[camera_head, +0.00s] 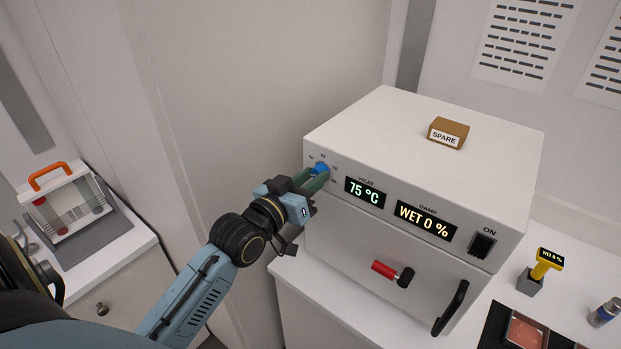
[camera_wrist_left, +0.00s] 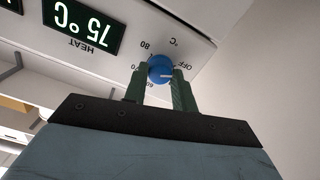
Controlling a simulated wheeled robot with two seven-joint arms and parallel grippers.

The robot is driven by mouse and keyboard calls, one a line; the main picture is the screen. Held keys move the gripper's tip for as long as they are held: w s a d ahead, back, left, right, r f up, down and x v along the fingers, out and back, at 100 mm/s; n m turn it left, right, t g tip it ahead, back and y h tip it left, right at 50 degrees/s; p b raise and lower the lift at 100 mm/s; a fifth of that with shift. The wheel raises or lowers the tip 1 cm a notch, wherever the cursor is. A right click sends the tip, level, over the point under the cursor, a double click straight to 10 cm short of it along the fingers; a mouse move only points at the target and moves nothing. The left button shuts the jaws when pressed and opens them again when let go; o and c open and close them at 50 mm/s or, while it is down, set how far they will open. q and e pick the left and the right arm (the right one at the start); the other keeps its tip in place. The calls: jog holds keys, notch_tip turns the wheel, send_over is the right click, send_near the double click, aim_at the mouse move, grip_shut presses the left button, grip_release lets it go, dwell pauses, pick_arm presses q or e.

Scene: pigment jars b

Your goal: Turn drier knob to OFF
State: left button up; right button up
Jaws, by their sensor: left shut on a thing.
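The drier (camera_head: 400,140) is a white box on a white counter. Its blue heat knob (camera_head: 321,169) is at the front's upper left, beside a HEAT display (camera_head: 364,192) reading 75 °C. My left gripper (camera_head: 318,180) is shut on the knob, one green finger on each side. The left wrist view shows the blue knob (camera_wrist_left: 160,69) between the fingertips, upside down, with a white pointer line on it. OFF and 80 are printed around the dial; other marks are partly hidden by the fingers. My right gripper is not in view.
The drier front also has a DAMP display (camera_head: 426,219) reading WET 0 %, an ON switch (camera_head: 482,244), a red-ended lever (camera_head: 392,272) and a black handle (camera_head: 450,308). A SPARE block (camera_head: 448,132) sits on top. A wall is close left.

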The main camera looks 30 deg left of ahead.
pick_arm(q)
jog(key=shift+n, duration=0.5)
jog(key=o, duration=1)
jog(key=shift+s, duration=0.1)
jog(key=s+a+b, duration=0.1)
jog(key=s+b, duration=0.2)
jog(key=s, duration=1)
